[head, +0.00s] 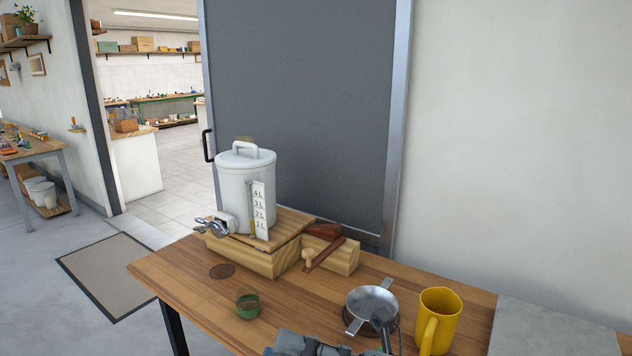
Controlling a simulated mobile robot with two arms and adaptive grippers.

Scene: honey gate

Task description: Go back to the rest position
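A grey arm of mine comes in at the bottom edge. Its dark end, which I take for my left gripper (387,331), overlaps the near rim of a metal strainer (371,301) on the wooden table (190,284). I cannot tell whether it touches the strainer or whether its fingers are open or shut. My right gripper is not in view. A white lidded tank (233,186) with a metal tap (211,226) and a litre scale stands upright on a wooden stand (240,261).
A yellow jug (439,318) stands close right of the strainer. A green cup (248,304) is at the table's front left. A brown-handled tool (324,246) leans on a wooden block (343,262). A grey slab (545,328) lies at right. Floor is open at left.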

